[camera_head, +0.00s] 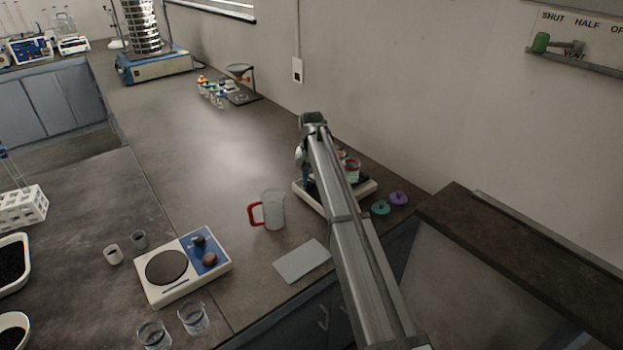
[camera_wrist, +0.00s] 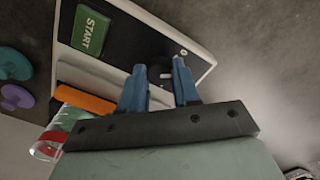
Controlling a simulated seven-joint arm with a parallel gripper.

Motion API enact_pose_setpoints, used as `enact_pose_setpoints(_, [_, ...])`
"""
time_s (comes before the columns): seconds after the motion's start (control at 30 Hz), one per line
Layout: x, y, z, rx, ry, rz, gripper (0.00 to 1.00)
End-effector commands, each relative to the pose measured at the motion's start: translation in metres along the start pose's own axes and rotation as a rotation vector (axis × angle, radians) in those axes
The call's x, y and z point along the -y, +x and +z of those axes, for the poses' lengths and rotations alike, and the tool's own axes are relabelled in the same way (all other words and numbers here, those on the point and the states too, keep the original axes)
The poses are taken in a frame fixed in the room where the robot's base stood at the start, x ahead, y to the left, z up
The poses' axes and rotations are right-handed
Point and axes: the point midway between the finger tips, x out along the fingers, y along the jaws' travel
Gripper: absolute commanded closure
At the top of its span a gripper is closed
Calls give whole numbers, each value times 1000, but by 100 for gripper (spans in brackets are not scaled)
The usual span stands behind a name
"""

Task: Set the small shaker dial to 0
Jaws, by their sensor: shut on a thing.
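The small shaker (camera_head: 369,188) is a white-edged unit under my arm in the head view, and the arm hides much of it. In the wrist view its panel (camera_wrist: 125,45) has a green START button (camera_wrist: 91,30) at the upper left. My gripper (camera_wrist: 160,80) has two blue fingers pointing at the panel, one on each side of the small dark dial (camera_wrist: 161,72). The fingers are closed on the dial. Its scale and setting cannot be read. In the head view the fingers are mostly hidden by my arm.
Beside the shaker are a teal lid (camera_head: 380,208) and a purple lid (camera_head: 398,198). A red-handled jug (camera_head: 268,210) and a grey sheet (camera_head: 302,260) are to its left. A hotplate (camera_head: 185,268) stands further left. A cup with red contents (camera_head: 352,170) is close beside the arm.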

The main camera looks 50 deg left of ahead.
Motion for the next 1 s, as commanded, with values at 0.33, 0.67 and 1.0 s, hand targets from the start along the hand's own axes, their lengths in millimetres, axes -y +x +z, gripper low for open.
enact_pose_setpoints(0.33, [0,0,0,0,-273,0,99])
enact_pose_setpoints(0.67, [0,0,0,0,-434,0,99])
enact_pose_setpoints(1.0, [0,0,0,0,-480,0,99])
